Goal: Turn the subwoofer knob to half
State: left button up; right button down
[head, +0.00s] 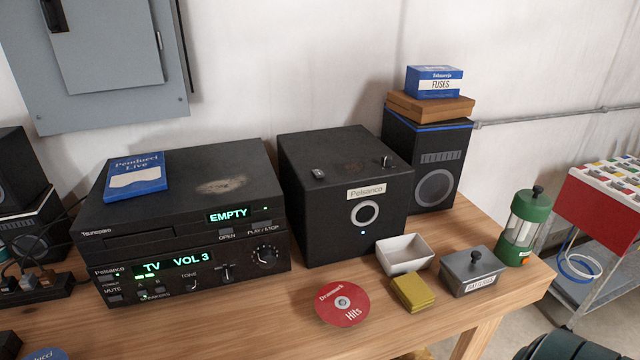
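The subwoofer (310,225) is a black box labelled "Pelsanco" in the middle of the wooden bench. Its front has a round grey-ringed port and a small lit blue-white light below it. A small dark knob (386,161) stands on its top near the right front edge. The knob's exact pointer direction is too small to read. A small switch-like piece (318,173) sits on the top near the left front edge. Neither of my grippers shows in the head view, and nothing is touching the knob.
A stereo (190,215) reading "EMPTY" and "TV VOL 3" stands left of the subwoofer. A speaker (428,160) stacked with a wooden block and fuse box is close behind right. A white dish (405,254), red disc (342,303), yellow pads (412,292) and batteries box (470,271) lie in front.

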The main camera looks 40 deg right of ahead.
aim_at(386, 159)
jog(key=z, duration=1.5)
